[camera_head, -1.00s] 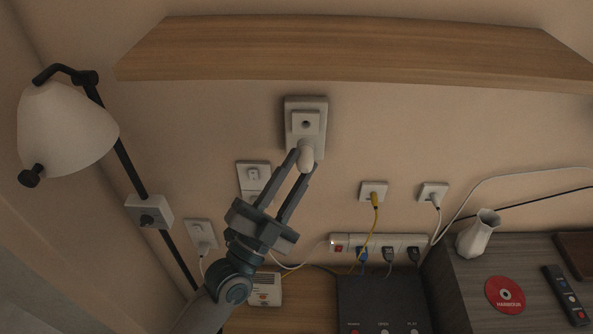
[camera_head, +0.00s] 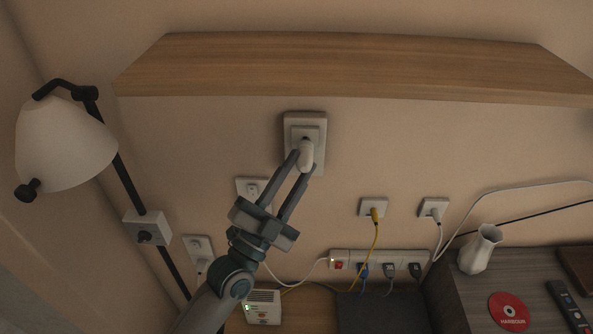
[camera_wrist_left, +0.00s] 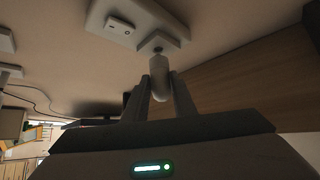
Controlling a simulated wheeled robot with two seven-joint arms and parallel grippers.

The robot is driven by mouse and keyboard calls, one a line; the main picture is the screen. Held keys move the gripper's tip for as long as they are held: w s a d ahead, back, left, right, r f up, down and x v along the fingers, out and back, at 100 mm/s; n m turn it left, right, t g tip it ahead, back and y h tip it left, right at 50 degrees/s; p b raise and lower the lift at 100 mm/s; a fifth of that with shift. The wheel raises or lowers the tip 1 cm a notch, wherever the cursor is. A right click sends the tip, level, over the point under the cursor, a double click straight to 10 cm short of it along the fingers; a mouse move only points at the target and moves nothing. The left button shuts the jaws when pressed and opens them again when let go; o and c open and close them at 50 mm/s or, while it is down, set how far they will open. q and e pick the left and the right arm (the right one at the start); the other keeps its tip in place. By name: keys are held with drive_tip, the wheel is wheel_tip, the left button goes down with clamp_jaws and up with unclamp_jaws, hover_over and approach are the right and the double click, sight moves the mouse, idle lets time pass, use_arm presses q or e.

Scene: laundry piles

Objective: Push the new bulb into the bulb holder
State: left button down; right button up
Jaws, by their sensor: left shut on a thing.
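The new bulb (camera_head: 306,157) is small, white and rounded, and it is held between the fingertips of my left gripper (camera_head: 304,168). The bulb holder (camera_head: 318,131) is a pale square block on a wall plate. The bulb's upper end overlaps the middle of the holder and hides most of its dark hole. In the left wrist view the bulb (camera_wrist_left: 159,72) stands upright between my fingers (camera_wrist_left: 160,100), its narrow end at the holder (camera_wrist_left: 150,42). I cannot tell how deep the end sits. My right gripper is not in view.
A wooden shelf (camera_head: 350,68) juts out above the holder. A lamp (camera_head: 62,148) stands at the left. A switch plate (camera_head: 246,186) is just left of my gripper. Sockets with cables, a power strip (camera_head: 348,258) and a white vase (camera_head: 481,250) lie lower right.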

use_arm(q)
drive_tip(key=shift+w+t, duration=0.3)
drive_tip(key=shift+w, duration=0.1)
idle(0.4)
drive_tip(key=shift+f, duration=0.1)
idle(1.0)
idle(0.5)
drive_tip(key=shift+w, duration=0.55)
idle(0.9)
drive_tip(key=c, duration=1.4)
unclamp_jaws()
drive_tip(key=shift+s, duration=0.1)
